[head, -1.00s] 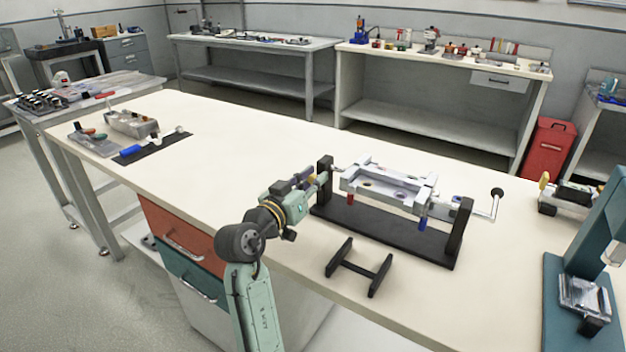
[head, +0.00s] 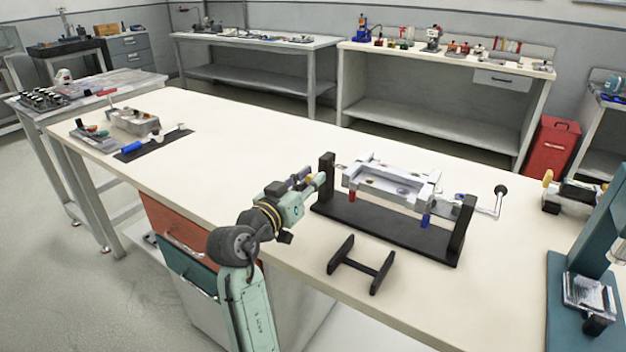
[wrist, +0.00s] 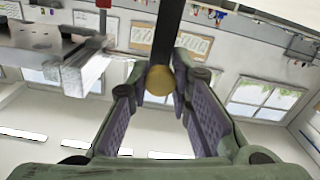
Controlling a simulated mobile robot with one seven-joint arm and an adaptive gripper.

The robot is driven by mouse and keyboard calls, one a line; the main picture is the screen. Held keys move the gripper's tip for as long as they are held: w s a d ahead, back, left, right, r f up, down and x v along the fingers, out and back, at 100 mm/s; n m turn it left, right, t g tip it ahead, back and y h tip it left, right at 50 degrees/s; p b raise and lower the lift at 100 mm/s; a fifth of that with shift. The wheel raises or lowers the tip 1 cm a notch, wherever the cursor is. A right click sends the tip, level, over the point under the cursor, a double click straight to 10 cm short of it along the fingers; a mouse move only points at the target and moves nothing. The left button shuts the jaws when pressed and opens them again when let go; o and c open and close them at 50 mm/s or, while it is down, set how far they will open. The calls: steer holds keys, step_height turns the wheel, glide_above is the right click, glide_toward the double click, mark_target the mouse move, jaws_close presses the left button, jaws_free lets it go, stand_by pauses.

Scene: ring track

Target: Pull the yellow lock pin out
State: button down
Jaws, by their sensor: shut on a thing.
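The yellow lock pin (wrist: 158,86) shows in the wrist view as a round yellow head between my fingertips, in front of the dark post. My gripper (head: 318,181) is shut on it at the left black post (head: 327,180) of the fixture. In the head view the pin is mostly hidden by my fingers, and I cannot tell how far it sits in the post. A grey metal frame (head: 392,187) hangs between the two black posts, with a red peg (head: 352,194) and a blue peg (head: 426,221) below it.
A crank handle (head: 499,191) sticks out at the fixture's right. A black H-shaped stand (head: 361,268) lies in front. A teal press (head: 590,255) stands at the bench's right end. The bench top left of the fixture is clear up to a dark mat (head: 160,144).

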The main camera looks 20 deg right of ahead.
steer(key=c, duration=1.4)
jaws_free()
steer(key=shift+a, duration=0.1)
steer(key=v, duration=1.2)
steer(key=shift+s, duration=0.1)
